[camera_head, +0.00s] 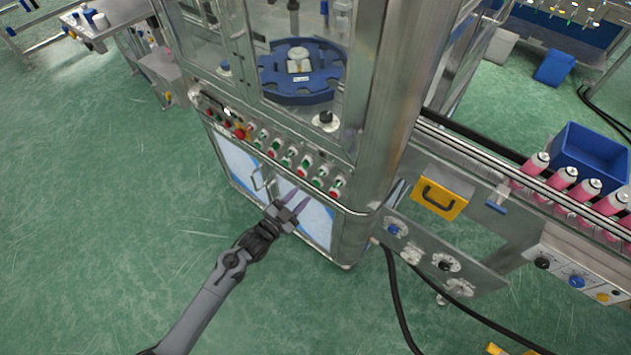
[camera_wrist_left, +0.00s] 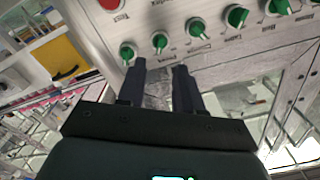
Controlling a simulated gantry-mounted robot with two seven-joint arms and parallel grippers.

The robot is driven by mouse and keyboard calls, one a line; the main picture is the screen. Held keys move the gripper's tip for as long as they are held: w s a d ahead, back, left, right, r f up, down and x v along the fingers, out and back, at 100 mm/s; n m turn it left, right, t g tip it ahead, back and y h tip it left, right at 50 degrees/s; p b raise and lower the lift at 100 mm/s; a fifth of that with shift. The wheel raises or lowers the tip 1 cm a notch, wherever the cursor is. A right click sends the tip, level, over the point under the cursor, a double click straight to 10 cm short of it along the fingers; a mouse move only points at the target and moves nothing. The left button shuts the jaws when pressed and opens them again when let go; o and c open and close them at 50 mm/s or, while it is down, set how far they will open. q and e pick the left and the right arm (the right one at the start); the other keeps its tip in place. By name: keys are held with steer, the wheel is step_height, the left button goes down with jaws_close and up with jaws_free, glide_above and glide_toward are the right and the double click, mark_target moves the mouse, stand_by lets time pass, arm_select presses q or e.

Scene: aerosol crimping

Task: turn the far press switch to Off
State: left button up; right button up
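A row of green knob switches (camera_head: 292,152) runs along the sloped panel on the front of the steel machine. The knobs also show large in the left wrist view (camera_wrist_left: 197,28), with small labels below them that are too blurred or tilted to read surely. I cannot tell which knob is the far press switch, or its setting. My left gripper (camera_head: 298,198) is in front of the cabinet doors, below the panel. In the left wrist view its two fingers (camera_wrist_left: 160,67) are apart with nothing between them, short of the knobs. My right gripper is not in view.
A red emergency button (camera_head: 240,133) sits at the panel's left. Above it, behind the machine's window frames, is a blue star wheel (camera_head: 301,95). A conveyor with pink cans (camera_head: 563,178) and a blue bin (camera_head: 590,155) stands right.

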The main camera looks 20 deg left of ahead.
mark_target(319, 176)
arm_select(q)
steer(key=b+x, duration=0.1)
steer(key=x, duration=0.7)
steer(key=shift+w, duration=0.15)
jaws_close()
